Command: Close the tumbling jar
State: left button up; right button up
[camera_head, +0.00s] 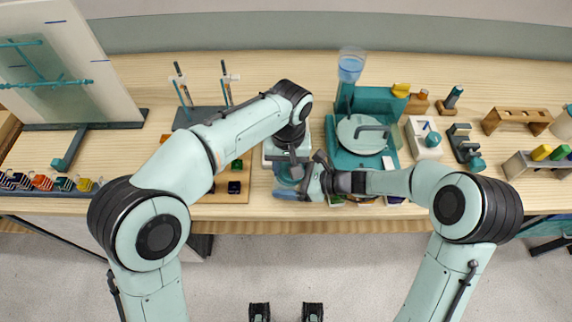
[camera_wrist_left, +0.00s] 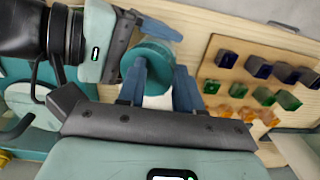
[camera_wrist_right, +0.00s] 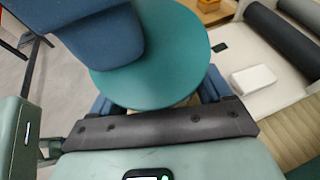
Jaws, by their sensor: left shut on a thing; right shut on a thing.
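The tumbling jar shows a round teal end (camera_wrist_right: 165,70) in the right wrist view, with a pale part just below it. In the left wrist view its teal end (camera_wrist_left: 150,55) lies at my left gripper's fingertips. My left gripper (camera_wrist_left: 160,75) is shut on the jar from above; its blue fingers overlap the teal end. My right gripper (camera_wrist_right: 158,95) comes in from the right in the head view and is shut on the jar, its fingers partly hidden by the teal end. In the head view both grippers meet around the jar (camera_head: 289,173), which is mostly covered. I cannot tell whether the lid sits fully down.
A board of coloured blocks (camera_head: 236,186) lies left of the jar. A teal machine with a round plate (camera_head: 362,134) and blue cup (camera_head: 350,65) stands behind and right. A stand with rods (camera_head: 200,116) is behind left. The bench's front edge is close.

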pick_arm(q)
jog(key=shift+d, duration=0.45)
pick_arm(e)
jog(key=shift+s+a+r, duration=0.15)
jog(key=shift+s+a, duration=0.2)
jog(key=shift+a, duration=0.15)
pick_arm(q)
jog(key=shift+f, duration=0.15)
notch_tip(320, 180, up, 3)
jog(key=shift+r, duration=0.15)
jog(key=shift+a+r, duration=0.1)
jog(key=shift+r, duration=0.25)
pick_arm(e)
jog(key=shift+w+d, duration=0.1)
jog(key=shift+d, duration=0.05)
pick_arm(q)
jog(key=shift+a, duration=0.1)
pick_arm(e)
jog(key=o, duration=1.4)
jog(key=shift+w+d, duration=0.1)
